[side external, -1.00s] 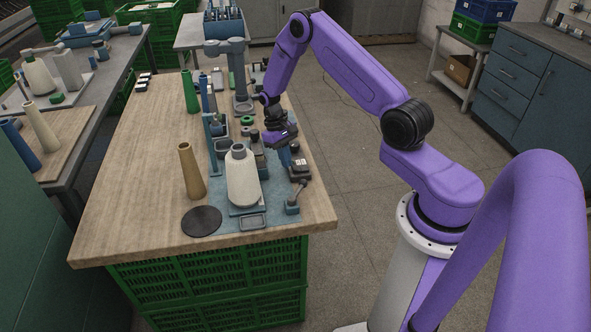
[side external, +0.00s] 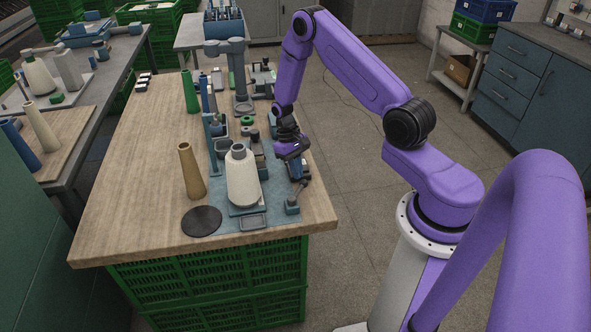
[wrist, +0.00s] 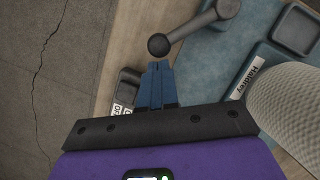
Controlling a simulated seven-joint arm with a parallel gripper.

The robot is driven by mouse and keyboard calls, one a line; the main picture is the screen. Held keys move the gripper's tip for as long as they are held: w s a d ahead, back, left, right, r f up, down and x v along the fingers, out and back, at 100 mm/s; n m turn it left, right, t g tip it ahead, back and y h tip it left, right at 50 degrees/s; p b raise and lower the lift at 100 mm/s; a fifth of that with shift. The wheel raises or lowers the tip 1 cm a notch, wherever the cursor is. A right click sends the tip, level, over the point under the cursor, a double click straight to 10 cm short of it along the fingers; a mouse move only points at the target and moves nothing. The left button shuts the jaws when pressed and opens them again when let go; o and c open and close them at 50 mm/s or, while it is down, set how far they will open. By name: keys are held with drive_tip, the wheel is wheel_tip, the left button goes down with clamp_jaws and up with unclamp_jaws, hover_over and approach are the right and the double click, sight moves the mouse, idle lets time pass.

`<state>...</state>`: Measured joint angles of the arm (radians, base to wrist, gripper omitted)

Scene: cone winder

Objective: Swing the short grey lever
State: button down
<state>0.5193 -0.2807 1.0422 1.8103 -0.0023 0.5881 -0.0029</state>
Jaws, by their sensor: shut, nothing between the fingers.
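The short grey lever (wrist: 192,29) shows at the top of the wrist view, with a dark ball knob (wrist: 159,46) at its left end and a round pivot at its upper right. In the side view the lever (side external: 292,206) stands at the near right corner of the blue base plate (side external: 222,223). My gripper (wrist: 160,66) is shut and empty, with its blue fingertips just below the knob in the wrist view. I cannot tell whether they touch it. In the side view my gripper (side external: 299,178) is low over the right edge of the plate, close to the knob.
A cream yarn cone (side external: 242,180) stands left of my gripper and fills the right of the wrist view (wrist: 290,105). A small dark counter box (wrist: 126,90) sits left of my fingers. A tan cone (side external: 191,172) and black disc (side external: 201,221) are farther left.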

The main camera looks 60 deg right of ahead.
drive_tip(key=s+m, duration=0.2)
drive_tip(key=s+d+m+y, duration=0.1)
drive_tip(key=m, duration=0.1)
drive_tip(key=shift+s+m, duration=0.3)
drive_tip(key=shift+s, duration=0.05)
